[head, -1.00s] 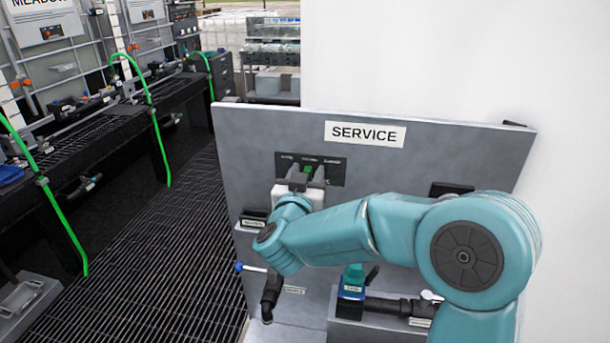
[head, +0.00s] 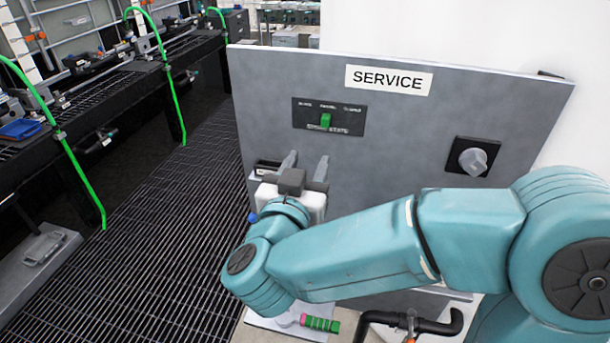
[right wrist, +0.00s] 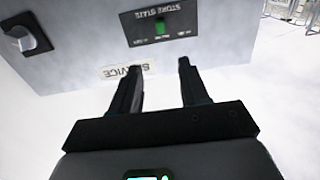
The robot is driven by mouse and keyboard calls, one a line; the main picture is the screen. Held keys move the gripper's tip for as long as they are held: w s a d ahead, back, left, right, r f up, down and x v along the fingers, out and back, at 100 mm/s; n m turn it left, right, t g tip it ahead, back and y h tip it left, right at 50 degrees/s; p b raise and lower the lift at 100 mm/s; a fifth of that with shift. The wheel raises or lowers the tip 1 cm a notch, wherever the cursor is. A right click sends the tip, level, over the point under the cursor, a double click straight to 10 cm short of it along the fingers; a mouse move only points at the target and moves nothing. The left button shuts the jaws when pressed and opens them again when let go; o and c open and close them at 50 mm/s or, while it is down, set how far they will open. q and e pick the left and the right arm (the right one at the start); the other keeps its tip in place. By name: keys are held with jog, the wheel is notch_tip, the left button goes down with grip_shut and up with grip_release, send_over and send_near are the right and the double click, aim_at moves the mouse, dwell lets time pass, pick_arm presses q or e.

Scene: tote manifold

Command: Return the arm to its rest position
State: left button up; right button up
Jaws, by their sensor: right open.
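My right arm reaches in from the right in the head view. Its gripper (head: 305,168) is open and empty, in front of the grey SERVICE panel (head: 420,120) and below the black switch plate (head: 345,118) with a green slider (head: 326,120). In the right wrist view the two dark fingers (right wrist: 157,85) stand apart with nothing between them. The switch plate (right wrist: 161,24) is ahead of them, and the SERVICE label (right wrist: 125,70) shows upside down. My left gripper is not in view.
A grey rotary knob (head: 474,159) sits on the panel's right side. A green-and-pink handled item (head: 318,323) and a black pipe (head: 430,325) are below my arm. Dark grating floor (head: 185,215) lies left, beside benches with green hoses (head: 172,90).

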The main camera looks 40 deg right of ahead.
jog(key=shift+s+a, duration=0.4)
jog(key=shift+a, duration=0.1)
